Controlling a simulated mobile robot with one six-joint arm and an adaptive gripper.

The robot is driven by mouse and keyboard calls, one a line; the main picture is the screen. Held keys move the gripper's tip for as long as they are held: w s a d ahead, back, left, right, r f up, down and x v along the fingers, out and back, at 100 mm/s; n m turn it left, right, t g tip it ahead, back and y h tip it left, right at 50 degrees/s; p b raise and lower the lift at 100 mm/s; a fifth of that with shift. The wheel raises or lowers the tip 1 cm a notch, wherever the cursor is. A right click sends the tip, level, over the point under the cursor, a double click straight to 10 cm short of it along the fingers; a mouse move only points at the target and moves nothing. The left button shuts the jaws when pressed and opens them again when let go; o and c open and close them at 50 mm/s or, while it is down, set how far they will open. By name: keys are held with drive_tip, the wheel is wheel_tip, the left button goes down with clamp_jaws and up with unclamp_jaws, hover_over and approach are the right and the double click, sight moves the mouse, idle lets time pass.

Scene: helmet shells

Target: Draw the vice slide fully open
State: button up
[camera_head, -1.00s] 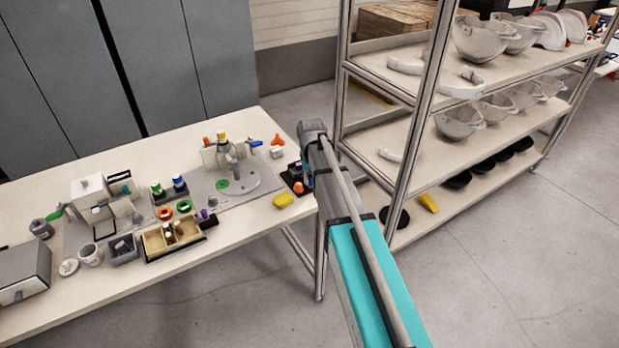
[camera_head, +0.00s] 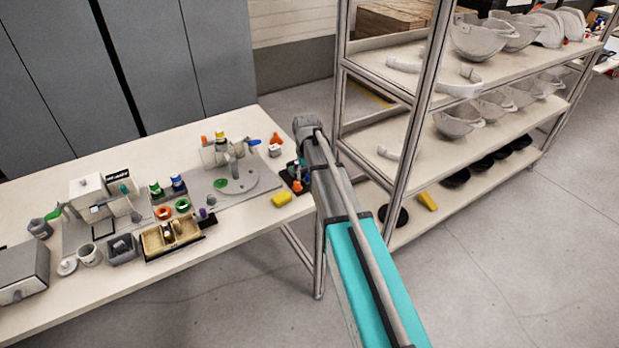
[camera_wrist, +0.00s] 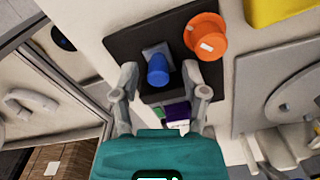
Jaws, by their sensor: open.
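I cannot tell for certain which part is the vice slide. A grey fixture (camera_head: 236,150) with coloured knobs and a blue-tipped handle stands on a grey plate (camera_head: 210,196) with a round disc. Part of this fixture shows at the lower right of the wrist view (camera_wrist: 296,143). My gripper (camera_wrist: 161,78) is open over a black tray (camera_wrist: 125,40), left of the plate in the wrist view. A blue knob (camera_wrist: 158,70) on a grey block shows between its fingers, with no visible grip on it. In the head view my arm hides the gripper.
An orange cup-like piece (camera_wrist: 204,36) stands close to the right finger. A yellow block (camera_head: 281,200) lies near the table (camera_head: 205,250) edge. A wooden tray (camera_head: 172,251) and several small parts lie farther left. A metal shelf rack (camera_head: 424,100) with helmet shells stands close by my arm.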

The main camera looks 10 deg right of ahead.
drive_tip(key=shift+r+p, duration=7.15)
drive_tip(key=s+f+b, duration=0.2)
drive_tip(key=s, duration=0.9)
drive_tip(key=s+a+f+b, duration=0.1)
drive_tip(key=s+f+b, duration=0.1)
drive_tip(key=s, duration=1)
drive_tip(key=shift+s+a, duration=0.2)
drive_tip(key=shift+s, duration=0.05)
drive_tip(key=shift+w, duration=0.1)
wheel_tip(320, 180, up, 4)
drive_tip(key=f+p, duration=0.1)
drive_tip(key=p, duration=0.2)
hover_over(306, 173)
drive_tip(key=shift+d+r, duration=0.1)
drive_tip(key=shift+r, duration=0.15)
drive_tip(key=shift+f, duration=0.1)
wheel_tip(306, 173, down, 14)
drive_tip(key=b, duration=1.3)
drive_tip(key=shift+r, duration=0.2)
